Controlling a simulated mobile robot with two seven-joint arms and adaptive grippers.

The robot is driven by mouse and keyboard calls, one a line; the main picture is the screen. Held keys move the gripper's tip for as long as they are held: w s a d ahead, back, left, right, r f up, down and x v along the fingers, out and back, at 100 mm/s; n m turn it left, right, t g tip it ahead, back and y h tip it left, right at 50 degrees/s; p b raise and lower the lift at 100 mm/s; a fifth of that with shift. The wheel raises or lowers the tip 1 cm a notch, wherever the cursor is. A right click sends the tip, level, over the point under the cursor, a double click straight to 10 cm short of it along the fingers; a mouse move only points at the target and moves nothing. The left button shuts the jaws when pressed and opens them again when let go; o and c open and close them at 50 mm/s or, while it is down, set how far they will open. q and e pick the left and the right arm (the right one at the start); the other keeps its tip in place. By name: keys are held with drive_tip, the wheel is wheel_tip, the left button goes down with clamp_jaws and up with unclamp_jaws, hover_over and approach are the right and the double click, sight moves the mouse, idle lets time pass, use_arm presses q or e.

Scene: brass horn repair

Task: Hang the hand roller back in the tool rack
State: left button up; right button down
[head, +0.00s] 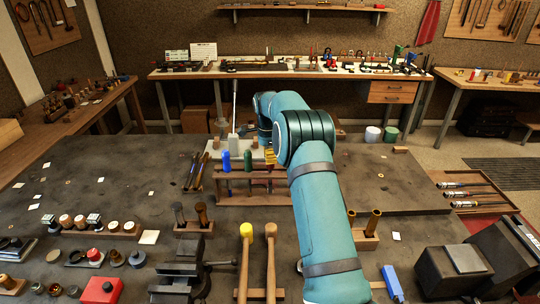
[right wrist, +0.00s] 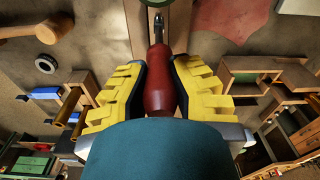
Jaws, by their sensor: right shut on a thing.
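My right gripper (head: 270,155) shows only as a bit of yellow finger beside my teal arm in the head view, at the tool rack's back edge. In the right wrist view its yellow fingers (right wrist: 158,85) are shut on the dark red handle of the hand roller (right wrist: 158,65). The roller's metal neck points to the top of that view; its far end is not clear. The wooden tool rack (head: 232,200) stands mid-bench, with a blue-handled tool (head: 225,160) and a green-handled tool (head: 247,160) in it. My arm hides the rack's right end. My left gripper is out of view.

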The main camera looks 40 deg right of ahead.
drive_tip(key=shift+f, duration=0.6)
drive_tip(key=c, duration=0.9)
unclamp_jaws()
drive_tip(key=shift+c, duration=0.2)
drive_tip(key=r, duration=1.2)
drive_tip(key=shift+w+a, duration=0.1)
drive_tip(key=shift+a, duration=0.2)
